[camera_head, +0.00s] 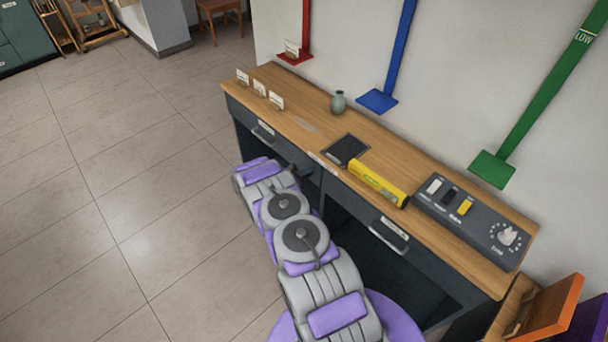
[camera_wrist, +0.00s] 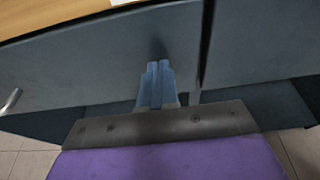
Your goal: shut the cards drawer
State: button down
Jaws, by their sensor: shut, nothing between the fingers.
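The desk has two dark grey drawer fronts under its wooden top. The left drawer (camera_head: 247,117) has a bar handle (camera_head: 263,133) and the right drawer (camera_head: 354,203) has another (camera_head: 390,235). Their labels are too small to read, so I cannot tell which is the cards drawer. Both look about flush with the desk. My gripper (camera_head: 293,170) is shut and empty, low in front of the left drawer's right part. In the wrist view, my gripper's fingertips (camera_wrist: 158,68) are at a grey front (camera_wrist: 90,65), left of a vertical seam; I cannot tell whether they touch.
The wooden desktop (camera_head: 300,112) holds small white cards (camera_head: 259,88), a green vase (camera_head: 338,102), a dark pad (camera_head: 345,149), a yellow box (camera_head: 377,183) and a switch panel (camera_head: 471,220). Open dark space lies below the drawers. The tiled floor (camera_head: 120,190) at left is clear.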

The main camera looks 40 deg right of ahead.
jog(key=w+f+p+v, duration=0.1)
jog(key=p+v, duration=0.2)
jog(key=v, duration=1.1)
jog(key=s+d+r+m+g+y, duration=0.1)
jog(key=s+r+m+g, duration=0.15)
jog(key=r, duration=0.65)
jog(key=s+r+m+g, duration=0.1)
jog(key=s+r+m, duration=0.3)
jog(key=r, duration=0.6)
jog(key=s+a+r+m+g+y, duration=0.25)
jog(key=s+a+r+m, duration=0.2)
jog(key=s+r, duration=0.45)
jog(key=s+a+r+m+t+y, duration=0.1)
jog(key=s+a+r+m+y, duration=0.2)
jog(key=s+a, duration=0.7)
jog(key=s+a+r+m+t+y, duration=0.2)
jog(key=s+a+r+m+y, duration=0.2)
jog(key=s+a+r+y, duration=0.4)
jog(key=s+a, duration=0.3)
jog(key=s, duration=0.3)
jog(key=shift+s+a+r+t, duration=0.2)
jog(key=shift+s+r+t, duration=0.1)
jog(key=shift+s+r, duration=0.1)
